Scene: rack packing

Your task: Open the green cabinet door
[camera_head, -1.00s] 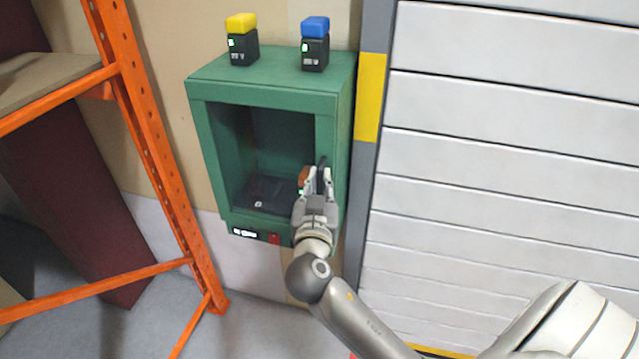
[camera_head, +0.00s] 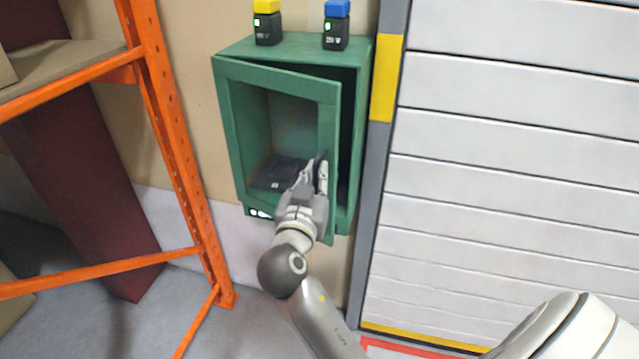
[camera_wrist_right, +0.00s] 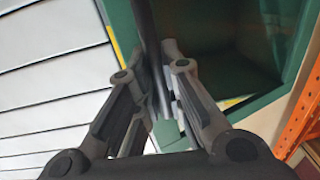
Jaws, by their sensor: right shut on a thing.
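The green cabinet (camera_head: 238,190) is mounted on the wall. Its framed green door (camera_head: 331,120) stands partly open, with its right side swung out toward me and a dark gap between it and the cabinet's right wall. My right gripper (camera_head: 315,170) is shut on the dark door handle (camera_wrist_right: 147,40) at the door's right side. The handle shows as a long dark bar between the fingers in the right wrist view, where the gripper (camera_wrist_right: 165,95) hides its lower part. A dark flat object (camera_head: 277,172) shows through the door frame. My left gripper is not in view.
A yellow-topped device (camera_head: 267,25) and a blue-topped device (camera_head: 336,27) stand on the cabinet. An orange rack (camera_head: 165,130) stands to the left. A white slatted shutter (camera_head: 510,130) is on the right. Floor shows below the cabinet.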

